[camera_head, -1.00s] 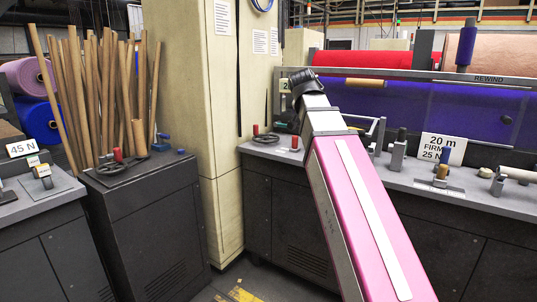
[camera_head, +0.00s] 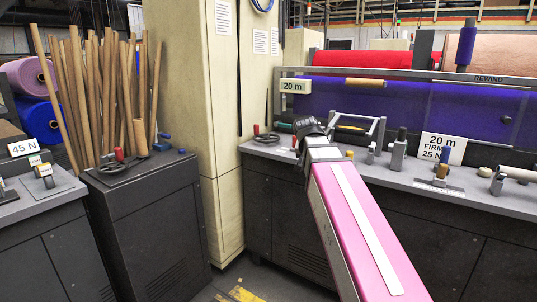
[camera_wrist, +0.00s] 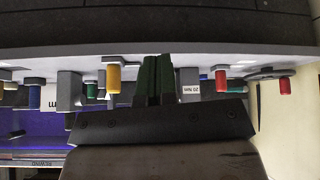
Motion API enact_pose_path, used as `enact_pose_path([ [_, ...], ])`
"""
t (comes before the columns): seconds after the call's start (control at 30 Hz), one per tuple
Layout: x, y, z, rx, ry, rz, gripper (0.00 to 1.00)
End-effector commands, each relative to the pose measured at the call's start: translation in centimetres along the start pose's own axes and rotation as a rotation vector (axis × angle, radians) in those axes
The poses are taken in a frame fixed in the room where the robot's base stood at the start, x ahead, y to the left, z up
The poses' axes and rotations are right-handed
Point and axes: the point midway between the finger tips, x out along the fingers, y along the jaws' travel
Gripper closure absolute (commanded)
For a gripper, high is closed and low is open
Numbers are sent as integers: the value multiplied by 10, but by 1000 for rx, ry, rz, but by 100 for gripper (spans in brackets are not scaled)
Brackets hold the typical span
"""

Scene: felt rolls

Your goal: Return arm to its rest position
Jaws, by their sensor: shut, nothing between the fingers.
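My arm (camera_head: 360,225), with its pink cover, reaches from the bottom of the head view toward the grey bench. Its dark wrist end (camera_head: 311,128) is in front of the bench's back part; the fingers cannot be made out there. In the wrist view my gripper (camera_wrist: 159,62) shows two dark green fingers close together, shut and empty. The wrist picture looks upside down, with the bench edge across its top.
The grey bench (camera_head: 400,179) carries clamps, a "20 m FIRM 25 N" card (camera_head: 443,149) and a red-knobbed handwheel (camera_head: 267,137). A purple felt sheet (camera_head: 400,108) hangs behind. A cream pillar (camera_head: 208,90) and a dark cabinet with wooden rods (camera_head: 140,215) stand left.

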Motion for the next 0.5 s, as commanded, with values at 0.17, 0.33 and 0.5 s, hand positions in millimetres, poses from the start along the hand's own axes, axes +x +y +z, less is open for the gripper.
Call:
enact_pose_path([
  [0.17, 52, 5, 40, -66, -85, -7, 100],
  [0.33, 96, 10, 78, -124, -161, -21, 100],
  [0.5, 136, 17, 119, -177, -237, -40, 100],
])
